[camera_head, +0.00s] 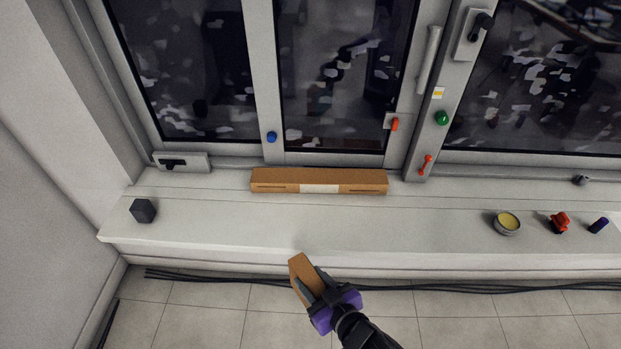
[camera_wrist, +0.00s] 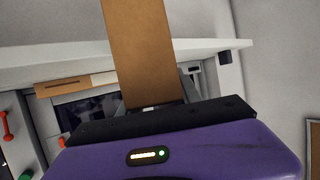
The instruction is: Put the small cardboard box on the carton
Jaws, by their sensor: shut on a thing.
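The small cardboard box (camera_head: 301,270) is brown and is held in my gripper (camera_head: 316,287), in front of the window sill's front edge in the head view. It sticks out beyond the fingers, tilted. In the wrist view the small cardboard box (camera_wrist: 138,50) rises from the jaws and fills the middle of the picture. The carton (camera_head: 318,182) is a long, flat brown box with a pale label, lying on the sill against the window frame. It also shows in the wrist view (camera_wrist: 66,84), left of the held box. My gripper is apart from the carton.
A dark cube (camera_head: 143,210) sits at the left of the sill (camera_head: 250,226). A round tin with yellow contents (camera_head: 507,223), a red object (camera_head: 559,222) and a dark purple object (camera_head: 598,225) stand at the right. The sill in front of the carton is clear. Black cables (camera_head: 220,281) run below.

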